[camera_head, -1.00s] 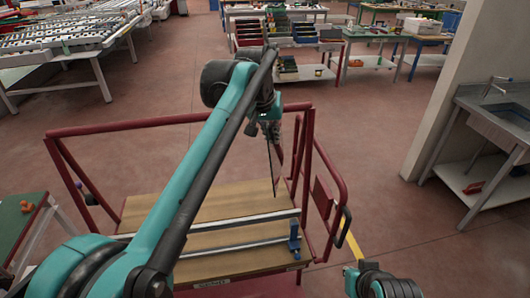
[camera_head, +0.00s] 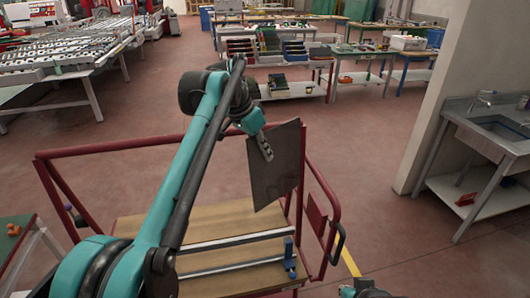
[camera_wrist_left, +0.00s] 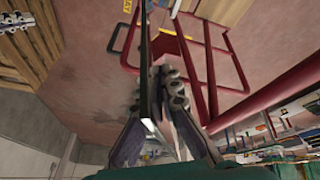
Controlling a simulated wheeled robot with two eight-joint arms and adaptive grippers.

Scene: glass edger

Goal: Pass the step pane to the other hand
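The step pane (camera_head: 278,172) is a thin, dark grey, flat sheet. It hangs nearly upright above the far right part of the trolley, its broad face towards the head camera. My left gripper (camera_head: 264,147) is shut on the pane near its upper left edge. In the left wrist view the pane (camera_wrist_left: 145,65) shows nearly edge-on between the fingers of my left gripper (camera_wrist_left: 160,90).
A red-framed trolley (camera_head: 110,150) with a wooden deck (camera_head: 235,216) stands below the pane. A blue clamp (camera_head: 289,257) sits on its metal bars. A sink bench (camera_head: 480,140) is at the right and roller tables (camera_head: 65,60) are at the back left. Open floor lies between.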

